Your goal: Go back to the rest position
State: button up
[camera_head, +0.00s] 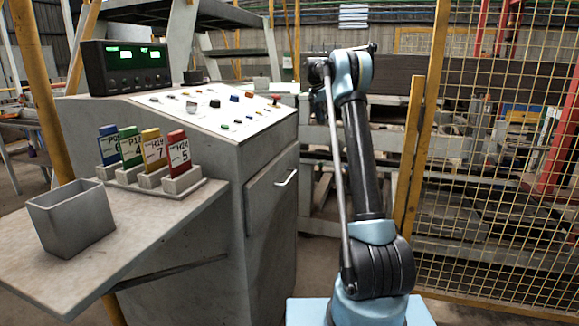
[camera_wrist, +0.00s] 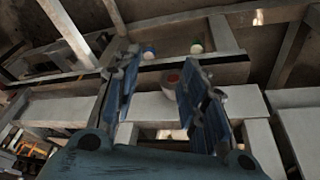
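My arm (camera_head: 362,150) stands upright at the right of the control desk in the head view, folded at its top joint. My gripper is mostly hidden behind the arm there. In the wrist view my gripper (camera_wrist: 158,75) shows two blue fingers apart, with nothing held between them. I cannot tell how far away these are.
The control desk (camera_head: 225,120) with buttons and a display box (camera_head: 125,66) stands left. Its side shelf (camera_head: 130,235) bears a grey open bin (camera_head: 72,222) and several coloured cards in a holder (camera_head: 160,188). A yellow mesh fence (camera_head: 490,190) stands right.

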jog(key=s+d+r+n, duration=0.1)
jog(key=s+r, duration=0.2)
jog(key=s, duration=0.6)
jog(key=s+d+r+n, duration=0.1)
jog(key=s+r, duration=0.1)
jog(key=s, duration=0.8)
jog(key=s+f+n+y, duration=0.1)
jog(key=s+f+n, duration=0.2)
jog(key=s, duration=1.7)
jog(key=s+f+n+y, duration=0.1)
jog(key=s+f+n, duration=0.1)
jog(key=s+f, duration=0.9)
jog(key=s+f+n, duration=0.2)
jog(key=s+f, duration=1)
jog(key=s, duration=0.8)
jog(key=shift+s+f+y, duration=0.3)
jog(key=shift+s+y, duration=0.05)
jog(key=shift+y, duration=0.05)
jog(key=shift+c, duration=0.7)
